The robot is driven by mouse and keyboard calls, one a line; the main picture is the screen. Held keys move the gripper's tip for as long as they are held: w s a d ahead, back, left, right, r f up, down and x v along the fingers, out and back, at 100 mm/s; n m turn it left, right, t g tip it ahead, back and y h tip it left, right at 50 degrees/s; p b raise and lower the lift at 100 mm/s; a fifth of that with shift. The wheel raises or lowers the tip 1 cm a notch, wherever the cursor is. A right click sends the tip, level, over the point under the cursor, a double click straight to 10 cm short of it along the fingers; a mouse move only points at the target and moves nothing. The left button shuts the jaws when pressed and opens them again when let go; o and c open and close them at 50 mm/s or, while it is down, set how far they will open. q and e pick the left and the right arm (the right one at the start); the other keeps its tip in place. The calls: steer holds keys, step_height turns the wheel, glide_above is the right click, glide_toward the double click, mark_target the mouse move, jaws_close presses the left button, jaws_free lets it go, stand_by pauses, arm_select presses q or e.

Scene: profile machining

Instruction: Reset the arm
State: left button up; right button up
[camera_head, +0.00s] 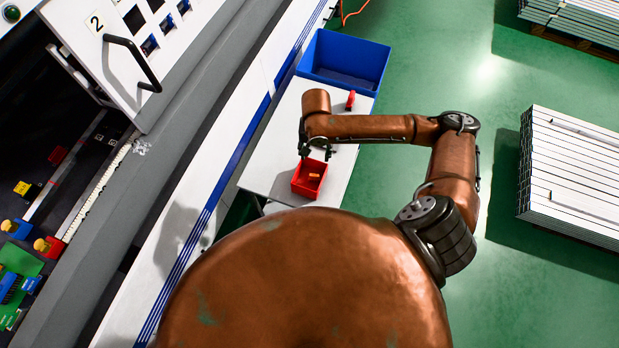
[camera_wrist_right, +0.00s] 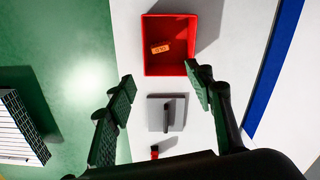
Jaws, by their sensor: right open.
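My right arm (camera_head: 375,127) is copper-coloured and reaches over a small white table. My right gripper (camera_head: 316,151) hangs just above the near part of the table, by a red bin (camera_head: 309,178). In the right wrist view the gripper (camera_wrist_right: 160,78) has its two dark fingers spread wide with nothing between them. The red bin (camera_wrist_right: 170,70) lies ahead of the fingertips there, with a small orange part (camera_wrist_right: 159,48) inside it. The right fingertip overlaps the bin's edge in that view; I cannot tell whether they touch. My left gripper is out of view.
A grey bracket (camera_wrist_right: 166,112) shows between the fingers. A machine (camera_head: 150,60) with an open door stands left. Stacked profiles (camera_head: 575,170) lie right on green floor.

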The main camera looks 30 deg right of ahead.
steer(key=shift+a, duration=0.1)
stand_by(0.4)
steer(key=s+a+f+n+t+y, duration=0.3)
steer(key=s+a+f+n, duration=0.15)
steer(key=a+n, duration=0.2)
steer(key=s+d+f+h, duration=0.4)
steer(key=s+d, duration=1.1)
step_height(320, 180, down, 33)
steer(key=s+a+n+g+b, duration=0.1)
steer(key=s+a+b, duration=0.1)
steer(key=s, duration=0.1)
steer(key=s+f+g+y+b, duration=0.1)
steer(key=s+f+b, duration=0.1)
steer(key=s+f, duration=1.5)
steer(key=shift+s+d+f+n, duration=0.2)
steer(key=shift+s+f+n, duration=0.15)
steer(key=shift+s, duration=0.25)
